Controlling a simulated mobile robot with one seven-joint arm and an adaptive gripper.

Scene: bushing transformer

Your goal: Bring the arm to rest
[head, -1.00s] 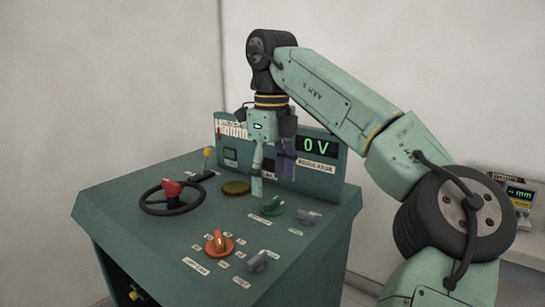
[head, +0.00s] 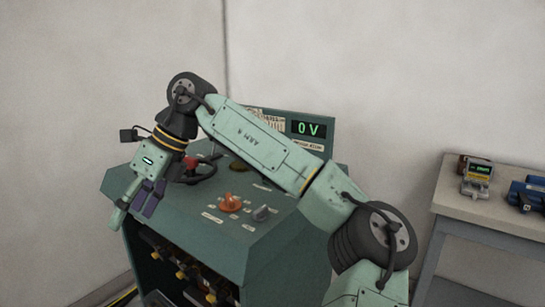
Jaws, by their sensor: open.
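My arm is raised in front of a green control console (head: 285,235) and bends down at the left. My gripper (head: 133,212) hangs at the console's left front side, pointing down and to the left. Its fingers are apart, with nothing seen between them. The arm's long link covers part of the console top and the back panel.
The console carries an orange knob (head: 230,202), a grey knob (head: 261,214), a handwheel with a red hub (head: 191,163) and a display (head: 309,129) reading 0 V. A table (head: 480,212) at right holds a yellow-grey meter (head: 477,178) and a blue case (head: 528,194).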

